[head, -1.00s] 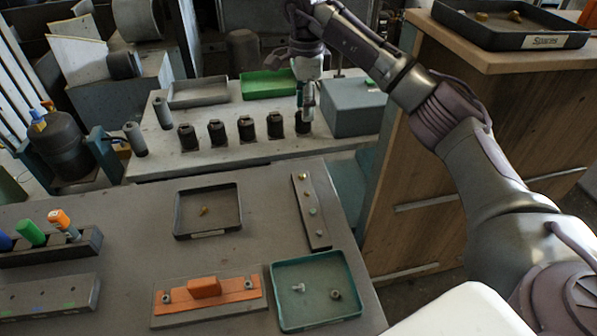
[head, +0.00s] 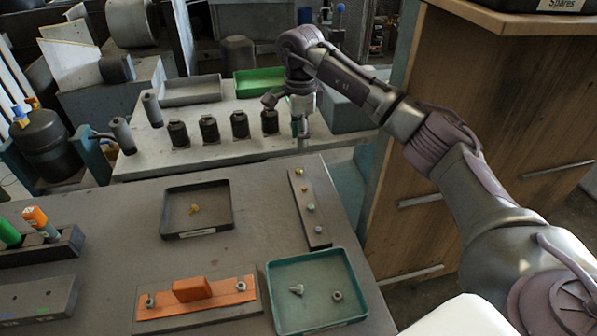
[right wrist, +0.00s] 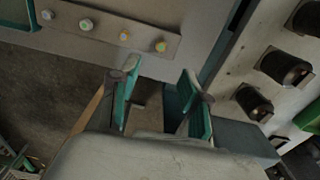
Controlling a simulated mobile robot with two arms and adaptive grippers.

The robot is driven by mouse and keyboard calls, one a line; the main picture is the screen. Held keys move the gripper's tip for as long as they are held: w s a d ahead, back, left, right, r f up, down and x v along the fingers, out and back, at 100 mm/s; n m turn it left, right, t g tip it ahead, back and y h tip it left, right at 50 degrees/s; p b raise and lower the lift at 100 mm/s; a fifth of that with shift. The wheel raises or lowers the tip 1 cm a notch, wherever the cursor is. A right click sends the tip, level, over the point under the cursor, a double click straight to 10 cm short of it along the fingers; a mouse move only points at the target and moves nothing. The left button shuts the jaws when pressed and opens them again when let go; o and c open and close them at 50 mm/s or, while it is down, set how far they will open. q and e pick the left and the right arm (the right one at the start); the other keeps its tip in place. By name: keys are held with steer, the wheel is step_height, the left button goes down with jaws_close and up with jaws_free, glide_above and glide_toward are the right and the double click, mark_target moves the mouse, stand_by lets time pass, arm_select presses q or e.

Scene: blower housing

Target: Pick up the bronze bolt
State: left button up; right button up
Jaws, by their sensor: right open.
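A small bronze-gold bolt (head: 195,208) lies in the dark tray (head: 168,222) on the near table. A grey strip (head: 319,236) right of that tray bears several small bolts, with a bronze-coloured one (head: 299,172) at its far end. In the right wrist view the strip (right wrist: 68,14) shows at upper left, its gold-toned end bolt (right wrist: 161,46) closest to my gripper. My right gripper (head: 301,135) is beyond the strip's far end, near the gap between the tables. Its fingers (right wrist: 157,88) are apart with nothing between them. My left gripper is out of view.
A teal tray (head: 273,309) holds a silver bolt and a nut. An orange part on a plate (head: 252,308) lies left of it. Several black cylindrical parts (head: 209,130) stand on the back table, beside my right gripper. A wooden cabinet (head: 470,130) stands right.

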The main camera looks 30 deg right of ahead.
mark_target(300, 169)
step_height(300, 169, down, 9)
steer(key=shift+f+p, duration=0.1)
steer(key=shift+p, duration=0.6)
jaws_close()
